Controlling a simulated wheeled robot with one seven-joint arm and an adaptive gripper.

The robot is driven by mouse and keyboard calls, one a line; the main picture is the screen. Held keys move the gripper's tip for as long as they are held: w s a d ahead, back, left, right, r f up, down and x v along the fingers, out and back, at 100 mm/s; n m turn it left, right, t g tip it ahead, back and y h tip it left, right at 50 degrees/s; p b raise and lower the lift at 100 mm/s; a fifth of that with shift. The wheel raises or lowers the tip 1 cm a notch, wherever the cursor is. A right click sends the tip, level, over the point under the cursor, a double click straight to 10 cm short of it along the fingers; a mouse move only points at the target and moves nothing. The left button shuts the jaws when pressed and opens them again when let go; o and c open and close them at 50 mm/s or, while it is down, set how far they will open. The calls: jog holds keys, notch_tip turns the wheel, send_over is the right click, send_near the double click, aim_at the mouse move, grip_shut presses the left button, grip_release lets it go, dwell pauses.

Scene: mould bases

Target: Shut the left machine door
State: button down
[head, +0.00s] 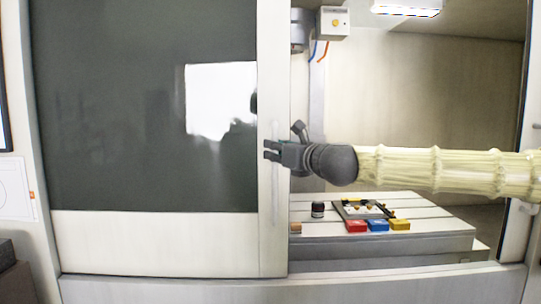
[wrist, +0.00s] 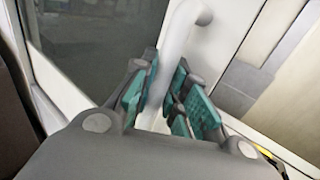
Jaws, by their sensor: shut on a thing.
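The left machine door (head: 150,240) fills the left of the head view, a white sliding panel with a dark window (head: 110,110). An opening shows to the right of its edge. My gripper (head: 272,150) is at the door's right edge. In the wrist view my gripper (wrist: 170,105) has its teal finger pads on both sides of a white bar handle (wrist: 178,45) and is shut on it. The handle's lower part is hidden between the fingers.
Inside the opening, a slotted machine table (head: 430,228) carries a dark tray, a small dark jar (head: 318,209), and red (head: 356,226), blue (head: 378,225) and yellow (head: 400,224) blocks. A small white box (head: 333,23) hangs above. My arm reaches across the opening from the right.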

jog(key=shift+d+r, duration=0.15)
jog(key=shift+d, duration=2.55)
jog(key=c, duration=1.8)
grip_release()
jog(key=shift+d, duration=0.1)
jog(key=shift+c, duration=0.2)
jog(key=o, duration=0.4)
jog(key=shift+d, duration=0.25)
jog(key=v, duration=1.2)
jog(key=shift+a, duration=0.2)
